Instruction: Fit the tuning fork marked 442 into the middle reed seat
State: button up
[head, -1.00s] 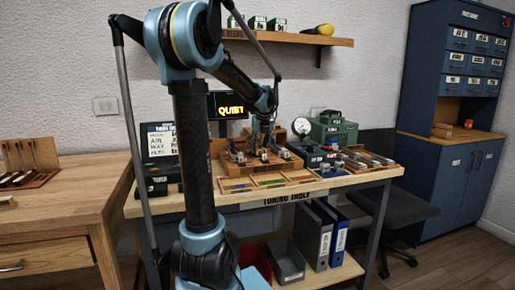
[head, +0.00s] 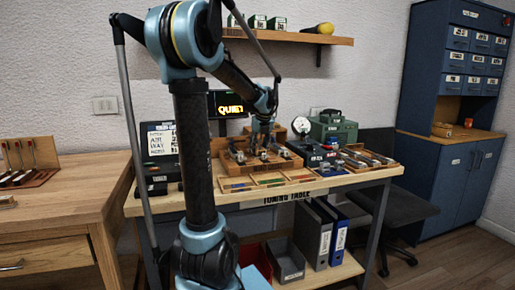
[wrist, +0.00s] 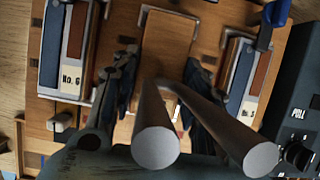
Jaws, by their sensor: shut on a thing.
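My gripper (wrist: 162,88) is shut on a grey tuning fork (wrist: 157,140), whose two round tines point up toward the wrist camera. No 442 mark is readable on it. Below it, in the wrist view, lies a plain wooden middle block (wrist: 167,40) in a metal-edged bay, apparently the middle reed seat. The fork's lower end is hidden, so I cannot tell whether it touches the seat. In the head view my gripper (head: 263,128) is over the wooden reed stand (head: 228,170) on the tuning table; the fork is too small to make out there.
Reed bays labelled No. 6 (wrist: 70,80) and No. 5 (wrist: 248,108) flank the middle. A dark control box (wrist: 298,110) with a knob stands close at right. A tray of metal pieces (head: 385,166) lies farther right. Coloured trays (head: 270,180) line the front edge.

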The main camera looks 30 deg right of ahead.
jog(key=shift+f, duration=0.2)
dwell(0.5)
jog(key=o, duration=1.3)
jog(key=v, duration=1.2)
jog(key=shift+f, duration=0.1)
